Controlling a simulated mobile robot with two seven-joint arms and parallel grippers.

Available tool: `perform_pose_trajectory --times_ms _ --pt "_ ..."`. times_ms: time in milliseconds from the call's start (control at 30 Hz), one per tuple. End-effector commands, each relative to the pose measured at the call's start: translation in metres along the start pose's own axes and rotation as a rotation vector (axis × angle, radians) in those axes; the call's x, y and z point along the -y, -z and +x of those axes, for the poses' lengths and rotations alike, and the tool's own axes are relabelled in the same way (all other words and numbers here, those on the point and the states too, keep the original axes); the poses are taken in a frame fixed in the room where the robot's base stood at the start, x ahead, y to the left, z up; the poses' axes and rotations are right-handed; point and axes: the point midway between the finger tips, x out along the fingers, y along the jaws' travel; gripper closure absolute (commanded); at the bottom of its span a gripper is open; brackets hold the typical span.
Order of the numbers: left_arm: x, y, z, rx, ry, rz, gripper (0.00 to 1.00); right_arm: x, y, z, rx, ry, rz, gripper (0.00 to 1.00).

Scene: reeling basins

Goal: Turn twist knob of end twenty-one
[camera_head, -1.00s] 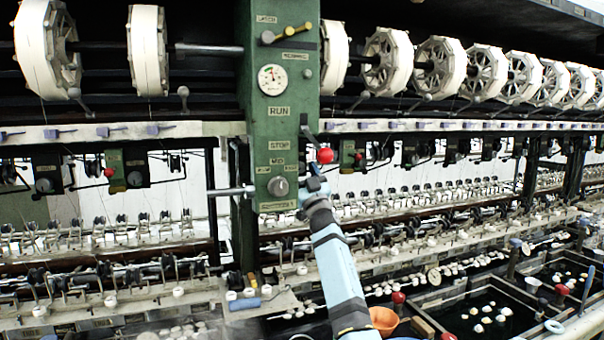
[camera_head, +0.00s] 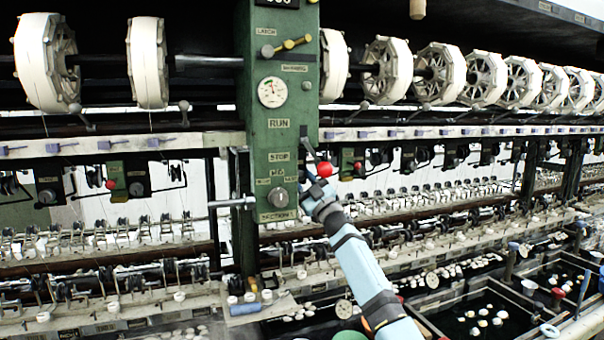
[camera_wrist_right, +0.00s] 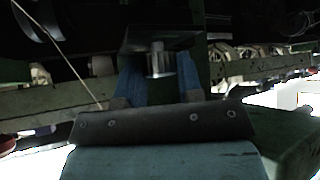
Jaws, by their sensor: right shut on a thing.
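My right gripper (camera_head: 316,188) reaches up beside the right edge of the green post, just below a red ball (camera_head: 324,169) on a lever. In the right wrist view, its two blue fingers (camera_wrist_right: 159,82) are closed on the sides of a short ribbed metal twist knob (camera_wrist_right: 158,60). The knob sits under a dark flat plate (camera_wrist_right: 160,38). In the head view, the held knob is hidden behind the gripper and post, and I cannot read an end number there. My left gripper is in neither view.
The green post (camera_head: 279,95) carries a dial, a yellow-handled lever and its own grey knob (camera_head: 278,197). A metal bar (camera_head: 230,202) juts left from it. White reels (camera_head: 387,66) line the top. Dark-water basins (camera_head: 470,312) lie at lower right.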

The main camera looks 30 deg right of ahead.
Motion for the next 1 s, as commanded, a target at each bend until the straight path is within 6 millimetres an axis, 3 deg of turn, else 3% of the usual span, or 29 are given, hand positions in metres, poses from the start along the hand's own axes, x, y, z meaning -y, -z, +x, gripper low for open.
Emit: perform_pose_trajectory --times_ms 33,500,1000 --pt "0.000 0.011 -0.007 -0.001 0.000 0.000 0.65 -0.005 0.002 0.002 0.004 0.037 -0.038 0.90" --pt "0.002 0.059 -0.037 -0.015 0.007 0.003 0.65 -0.009 0.003 0.004 0.003 0.340 -0.339 0.90" --pt "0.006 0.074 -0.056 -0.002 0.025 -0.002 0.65 -0.009 0.003 0.003 0.001 0.518 -0.517 0.90"
